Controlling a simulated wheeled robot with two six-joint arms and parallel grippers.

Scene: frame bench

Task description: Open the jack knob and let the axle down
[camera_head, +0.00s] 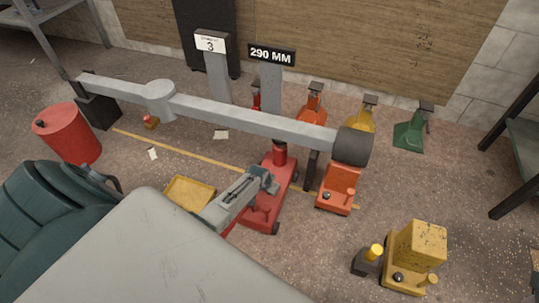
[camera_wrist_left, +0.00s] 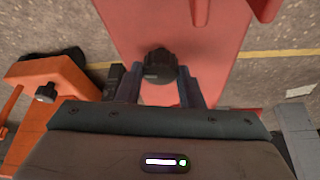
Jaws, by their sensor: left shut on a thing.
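A long grey axle (camera_head: 230,115) runs across the head view, with a dark drum (camera_head: 353,147) at its right end. A red jack (camera_head: 285,190) stands under the axle, its red post just below the beam. Whether they touch is unclear. My left gripper (camera_head: 268,180) is over the red jack. In the left wrist view, my left gripper (camera_wrist_left: 158,85) is shut on the black jack knob (camera_wrist_left: 158,63), which sits between its fingers against the red body. My right gripper is not in view.
An orange jack (camera_head: 340,190) stands close right of the red one. A yellow machine (camera_head: 416,255) is at lower right. A yellow tray (camera_head: 190,193) lies left of the red jack. A red drum (camera_head: 68,135) stands at left. Several jacks line the back wall.

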